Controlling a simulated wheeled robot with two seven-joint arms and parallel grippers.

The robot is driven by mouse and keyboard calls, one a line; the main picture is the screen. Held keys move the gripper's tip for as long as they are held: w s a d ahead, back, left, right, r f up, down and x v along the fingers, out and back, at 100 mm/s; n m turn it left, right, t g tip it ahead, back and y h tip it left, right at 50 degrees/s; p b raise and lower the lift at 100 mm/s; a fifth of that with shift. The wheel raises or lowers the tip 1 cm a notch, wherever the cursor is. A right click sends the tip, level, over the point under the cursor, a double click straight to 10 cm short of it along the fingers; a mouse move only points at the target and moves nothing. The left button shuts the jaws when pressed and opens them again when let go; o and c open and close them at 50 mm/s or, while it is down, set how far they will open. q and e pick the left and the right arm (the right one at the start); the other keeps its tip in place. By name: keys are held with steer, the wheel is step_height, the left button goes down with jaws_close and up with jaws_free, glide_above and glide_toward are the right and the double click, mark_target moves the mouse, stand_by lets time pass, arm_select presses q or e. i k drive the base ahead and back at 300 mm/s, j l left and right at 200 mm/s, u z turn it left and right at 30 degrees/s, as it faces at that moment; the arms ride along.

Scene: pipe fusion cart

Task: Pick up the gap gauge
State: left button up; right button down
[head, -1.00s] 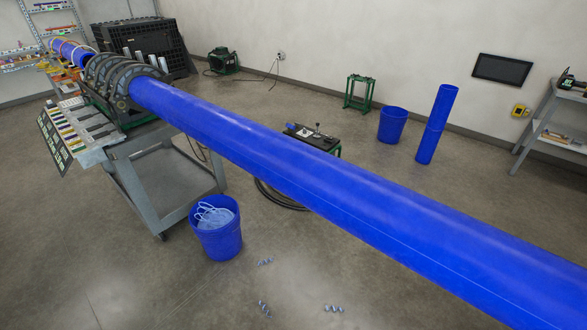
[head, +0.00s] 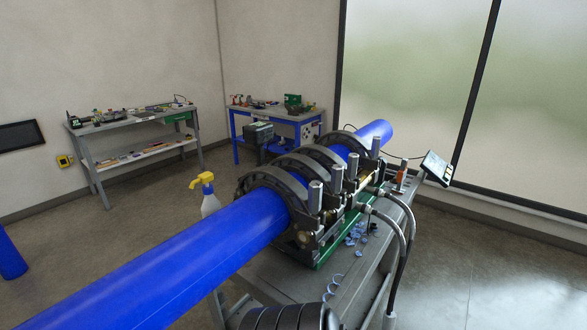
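I cannot make out a gap gauge with certainty in the head view. A small orange-and-dark upright item (head: 401,174) stands at the far right of the cart, too small to name. The fusion machine (head: 300,195) sits on the grey cart (head: 345,290), its dark clamp rings around a long blue pipe (head: 190,255). Blue shavings (head: 355,234) lie on the cart in front of the machine. Neither of my grippers is in view.
Hoses (head: 400,225) curve over the cart's right edge. A yellow-topped spray bottle (head: 208,195) shows behind the pipe. A tilted control panel (head: 437,168) is at the cart's far end. A grey bench (head: 135,122) and a blue bench (head: 275,115) stand behind. Floor right of the cart is clear.

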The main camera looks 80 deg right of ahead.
mark_target(402, 174)
steer(key=z, duration=3.6)
